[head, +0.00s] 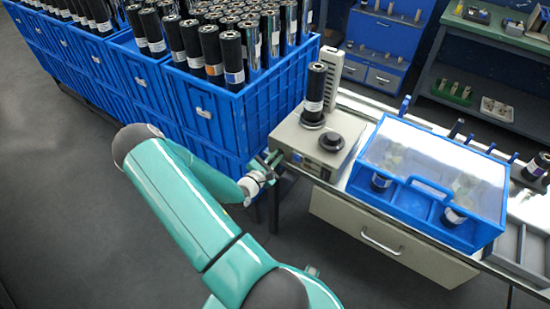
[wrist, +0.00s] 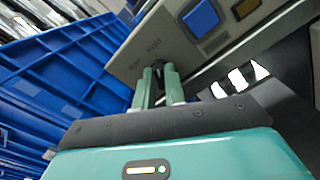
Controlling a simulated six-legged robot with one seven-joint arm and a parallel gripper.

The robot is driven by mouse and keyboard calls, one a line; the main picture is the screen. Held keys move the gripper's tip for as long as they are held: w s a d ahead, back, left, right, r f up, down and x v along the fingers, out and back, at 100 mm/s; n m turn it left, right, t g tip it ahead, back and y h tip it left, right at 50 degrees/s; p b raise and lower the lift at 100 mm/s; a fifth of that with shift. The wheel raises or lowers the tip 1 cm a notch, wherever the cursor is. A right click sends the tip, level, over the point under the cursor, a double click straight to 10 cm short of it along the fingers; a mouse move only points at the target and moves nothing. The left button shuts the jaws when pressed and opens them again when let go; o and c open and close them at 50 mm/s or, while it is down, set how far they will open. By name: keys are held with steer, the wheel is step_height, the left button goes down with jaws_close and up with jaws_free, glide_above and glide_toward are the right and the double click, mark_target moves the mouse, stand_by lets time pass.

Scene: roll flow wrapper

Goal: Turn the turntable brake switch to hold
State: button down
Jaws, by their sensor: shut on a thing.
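The turntable unit (head: 320,142) is a beige box on the bench, with a black roll (head: 315,92) upright on it and a black round knob (head: 331,141) on top. My gripper (head: 272,160) is at the box's left front corner. In the wrist view my gripper (wrist: 158,72) has its two green fingers close together on a small dark brake switch (wrist: 158,64) on the beige panel (wrist: 182,50). Small lettering, which seems to include "HOLD", is printed above the fingers. The switch is mostly hidden between the fingertips, and its setting cannot be told.
Blue crates (head: 238,110) full of black rolls stand close to the left of my gripper. A blue-framed clear cover (head: 428,180) stands on the bench to the right. The wrist view shows a blue button (wrist: 201,17) on the panel. The floor at left is clear.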

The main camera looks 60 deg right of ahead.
steer(key=c, duration=1.5)
jaws_free()
steer(key=shift+o, duration=0.2)
steer(key=shift+a, duration=0.2)
steer(key=w+a, duration=0.2)
steer(key=a, duration=1.1)
steer(key=shift+a, duration=0.2)
steer(key=shift+w, duration=0.1)
